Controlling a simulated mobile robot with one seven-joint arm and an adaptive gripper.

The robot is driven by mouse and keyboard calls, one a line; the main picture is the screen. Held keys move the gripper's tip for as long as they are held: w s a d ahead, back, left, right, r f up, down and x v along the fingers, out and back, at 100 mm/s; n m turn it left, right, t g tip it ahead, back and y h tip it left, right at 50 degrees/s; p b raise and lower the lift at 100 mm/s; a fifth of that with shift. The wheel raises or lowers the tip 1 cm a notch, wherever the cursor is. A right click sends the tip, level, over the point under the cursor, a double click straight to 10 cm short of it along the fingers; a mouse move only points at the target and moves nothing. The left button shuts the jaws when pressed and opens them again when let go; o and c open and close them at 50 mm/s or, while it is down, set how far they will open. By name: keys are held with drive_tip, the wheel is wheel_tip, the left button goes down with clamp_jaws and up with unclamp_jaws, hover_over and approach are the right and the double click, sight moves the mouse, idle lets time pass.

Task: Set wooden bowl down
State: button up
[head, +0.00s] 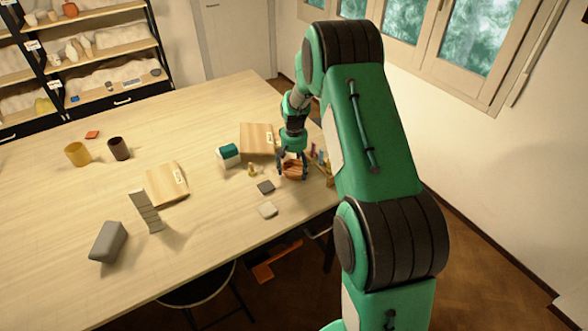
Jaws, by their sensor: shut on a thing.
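The wooden bowl (293,173) is a small orange-brown bowl at the right part of the table, close to its right edge. My gripper (292,165) points down and is shut on the bowl, with its fingers at the bowl's sides. The bowl is at or just above the table (215,235); I cannot tell whether it touches the top. Part of the bowl is hidden by the fingers.
A wooden board (257,139), a green-and-white box (229,155) and a small yellowish object (252,170) lie left of the bowl. A dark grey square (265,187) and a pale one (267,210) lie in front. Small items crowd the right. The table's front middle is clear.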

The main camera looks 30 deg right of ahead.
sight(294, 173)
drive_tip(key=shift+f, duration=0.1)
drive_tip(key=o, duration=1.2)
wheel_tip(294, 173, up, 12)
drive_tip(key=p, duration=0.1)
drive_tip(key=shift+r, duration=0.2)
idle(0.5)
